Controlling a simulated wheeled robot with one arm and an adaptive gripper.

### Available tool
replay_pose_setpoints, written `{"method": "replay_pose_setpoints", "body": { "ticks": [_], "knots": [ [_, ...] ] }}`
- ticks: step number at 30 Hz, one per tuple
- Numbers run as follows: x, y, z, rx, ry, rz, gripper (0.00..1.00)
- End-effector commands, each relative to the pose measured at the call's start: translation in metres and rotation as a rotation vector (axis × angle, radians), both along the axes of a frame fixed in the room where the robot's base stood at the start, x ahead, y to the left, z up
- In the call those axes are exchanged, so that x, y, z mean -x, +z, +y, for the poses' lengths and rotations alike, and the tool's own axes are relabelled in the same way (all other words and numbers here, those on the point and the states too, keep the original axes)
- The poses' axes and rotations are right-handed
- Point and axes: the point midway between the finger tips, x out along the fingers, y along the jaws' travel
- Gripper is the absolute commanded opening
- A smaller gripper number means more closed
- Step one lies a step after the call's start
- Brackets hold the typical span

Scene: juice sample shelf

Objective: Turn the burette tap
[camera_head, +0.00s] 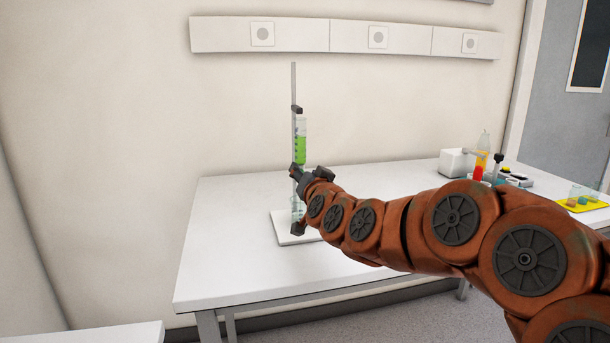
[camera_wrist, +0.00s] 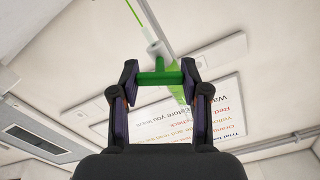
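The burette (camera_head: 301,128), partly filled with green liquid, is clamped upright on a stand with a thin rod (camera_head: 294,80) and a white base (camera_head: 285,232) on the table. My gripper (camera_head: 300,172) is at the burette's lower part, just below the green liquid, and hides the tap in the head view. In the wrist view the green tap handle (camera_wrist: 160,78) lies crosswise between the two fingers of my gripper (camera_wrist: 160,72). The handle spans from finger to finger, with no gap showing at either end. A glass vessel (camera_head: 297,206) below is partly hidden.
The white table (camera_head: 230,245) is clear to the left of the stand. At its right stand a white box (camera_head: 457,162), a bottle with orange liquid (camera_head: 483,150) and a yellow tray (camera_head: 585,203) with small beakers. A wall panel with sockets (camera_head: 262,34) is above.

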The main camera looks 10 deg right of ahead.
Motion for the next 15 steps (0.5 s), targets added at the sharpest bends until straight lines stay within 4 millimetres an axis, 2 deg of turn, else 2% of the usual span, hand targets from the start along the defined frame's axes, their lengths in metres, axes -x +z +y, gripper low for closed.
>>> {"method": "replay_pose_setpoints", "body": {
  "ticks": [1,7,15],
  "knots": [
    [0.0,-0.0005,0.0004,0.0,0.0,0.001,0.52],
    [0.0,0.0001,-0.0003,0.001,0.0,-0.001,0.71],
    [0.0002,0.0005,-0.0006,0.001,-0.002,-0.001,0.71]
  ]
}}
